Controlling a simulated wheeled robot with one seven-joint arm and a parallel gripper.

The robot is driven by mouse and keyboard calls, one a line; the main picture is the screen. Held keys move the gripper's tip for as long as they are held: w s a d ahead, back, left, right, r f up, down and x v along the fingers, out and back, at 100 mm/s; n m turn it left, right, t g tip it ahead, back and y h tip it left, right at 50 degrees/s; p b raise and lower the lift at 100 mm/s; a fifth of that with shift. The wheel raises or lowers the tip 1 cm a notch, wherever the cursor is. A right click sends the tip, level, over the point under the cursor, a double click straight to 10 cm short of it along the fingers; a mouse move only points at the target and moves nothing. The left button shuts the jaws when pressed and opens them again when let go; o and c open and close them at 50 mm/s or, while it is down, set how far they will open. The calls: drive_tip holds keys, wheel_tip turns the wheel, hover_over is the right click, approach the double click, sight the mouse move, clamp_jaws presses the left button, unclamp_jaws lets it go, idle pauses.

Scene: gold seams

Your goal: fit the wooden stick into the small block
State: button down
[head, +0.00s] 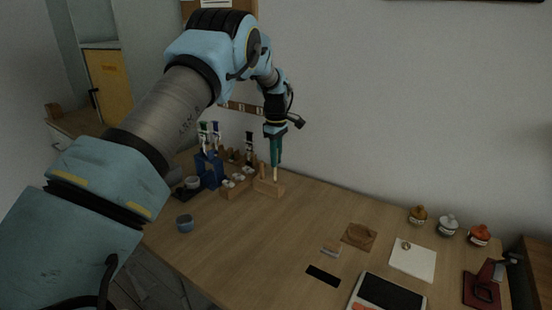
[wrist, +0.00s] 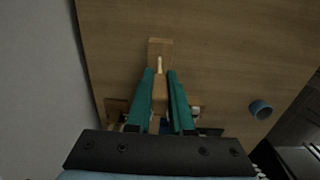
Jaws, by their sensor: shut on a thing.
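My gripper (head: 275,163) points down over the back left of the table, its teal fingers closed on the pale wooden stick (head: 275,174). In the wrist view the stick (wrist: 159,64) shows between and just past the fingertips (wrist: 160,73). The small block (head: 268,187) is light brown wood and sits on the table directly under the gripper. It also shows in the wrist view (wrist: 160,43), partly hidden by the fingers and stick. The stick's lower end lines up with the block's top; I cannot tell whether it is inside a hole or just above.
A blue holder (head: 210,170) with upright tools and a wooden rack (head: 236,190) with small white pots stand close left of the block. A blue cup (head: 184,223) is nearer the front. The table's middle is clear.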

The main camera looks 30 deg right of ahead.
drive_tip(key=shift+f+b, duration=0.95)
drive_tip(key=shift+f, duration=1.6)
idle(1.5)
drive_tip(key=c, duration=0.7)
unclamp_jaws()
drive_tip(key=shift+r, duration=0.1)
drive_tip(key=shift+r+p, duration=1.45)
drive_tip(key=shift+r, duration=1)
wheel_tip(320, 180, up, 11)
drive_tip(key=b, duration=0.3)
drive_tip(key=shift+f, duration=0.1)
